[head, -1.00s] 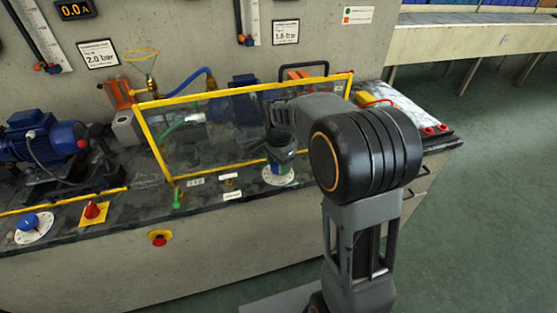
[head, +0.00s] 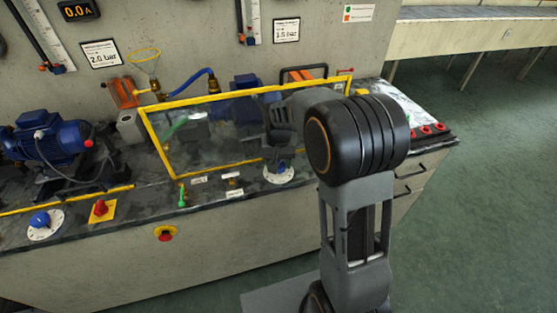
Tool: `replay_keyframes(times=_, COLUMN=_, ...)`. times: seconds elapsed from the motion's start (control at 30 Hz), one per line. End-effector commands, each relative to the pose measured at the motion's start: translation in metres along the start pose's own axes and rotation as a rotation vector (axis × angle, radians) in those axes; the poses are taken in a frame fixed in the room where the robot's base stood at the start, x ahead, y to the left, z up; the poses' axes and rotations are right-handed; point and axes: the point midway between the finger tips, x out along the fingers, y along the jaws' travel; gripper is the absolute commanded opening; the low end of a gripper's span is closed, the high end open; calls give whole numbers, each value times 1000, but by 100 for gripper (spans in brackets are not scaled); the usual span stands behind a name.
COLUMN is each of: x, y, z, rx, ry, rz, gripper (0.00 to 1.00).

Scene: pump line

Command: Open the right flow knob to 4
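My gripper (head: 281,150) points down directly over the knob. Its fingers are small and dark, and I cannot tell whether they touch the knob or are open or shut. A second blue knob (head: 40,219) stands on its own white dial at the far left.
The yellow-framed guard (head: 160,145) stands close left of and behind my gripper. A red switch (head: 100,209) on a yellow plate, a green valve handle (head: 182,195) and an emergency stop (head: 166,233) lie to the left. Free floor (head: 480,220) is at right.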

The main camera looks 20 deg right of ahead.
Motion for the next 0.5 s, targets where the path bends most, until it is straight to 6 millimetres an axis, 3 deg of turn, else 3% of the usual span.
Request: replay_keyframes(times=0.5, x=-1, y=-1, z=0, rx=-415, ry=-1, rz=0, gripper=25)
